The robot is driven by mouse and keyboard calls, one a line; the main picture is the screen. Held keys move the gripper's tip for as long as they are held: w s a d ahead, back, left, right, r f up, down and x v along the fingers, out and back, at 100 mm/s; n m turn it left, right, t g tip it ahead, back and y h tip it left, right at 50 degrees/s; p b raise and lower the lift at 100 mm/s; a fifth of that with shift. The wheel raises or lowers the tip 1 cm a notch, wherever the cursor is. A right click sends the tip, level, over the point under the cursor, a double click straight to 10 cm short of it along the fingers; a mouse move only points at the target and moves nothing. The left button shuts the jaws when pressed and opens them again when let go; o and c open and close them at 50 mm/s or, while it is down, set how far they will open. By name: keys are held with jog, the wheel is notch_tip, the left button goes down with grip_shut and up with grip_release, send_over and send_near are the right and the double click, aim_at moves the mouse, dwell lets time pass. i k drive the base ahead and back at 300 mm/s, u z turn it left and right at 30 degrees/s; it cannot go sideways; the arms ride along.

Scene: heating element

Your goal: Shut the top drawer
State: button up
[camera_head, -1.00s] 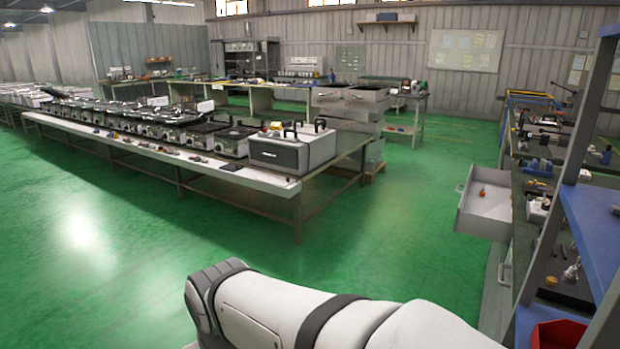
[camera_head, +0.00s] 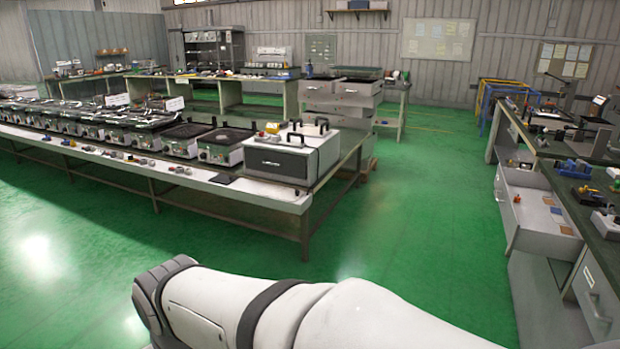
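The open drawer (camera_head: 528,207) is at the right in the head view, pulled out from under the dark-topped workbench (camera_head: 585,205). It is light grey and holds a small orange item (camera_head: 517,198) and a few flat brownish pieces. Its front panel faces left, toward the aisle. Another drawer front (camera_head: 594,300) with a handle shows nearer me, lower right, and looks closed. My white arm link crosses the bottom of the view, well apart from the drawer. My gripper is not in view.
A long table (camera_head: 135,170) with several hotplate-like units and a white box (camera_head: 290,158) stands at left and centre. A grey drawer cabinet (camera_head: 338,100) stands behind it. Green floor (camera_head: 425,215) is clear between the table and the workbench. Tools clutter the workbench top.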

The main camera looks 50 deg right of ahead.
aim_at(540, 223)
jog(key=z, duration=0.15)
jog(key=i, duration=0.2)
jog(key=z, duration=2.8)
jog(key=i, duration=1)
jog(key=k, duration=0.55)
jog(key=u, duration=0.35)
jog(key=i, duration=1.7)
jog(key=z, duration=0.45)
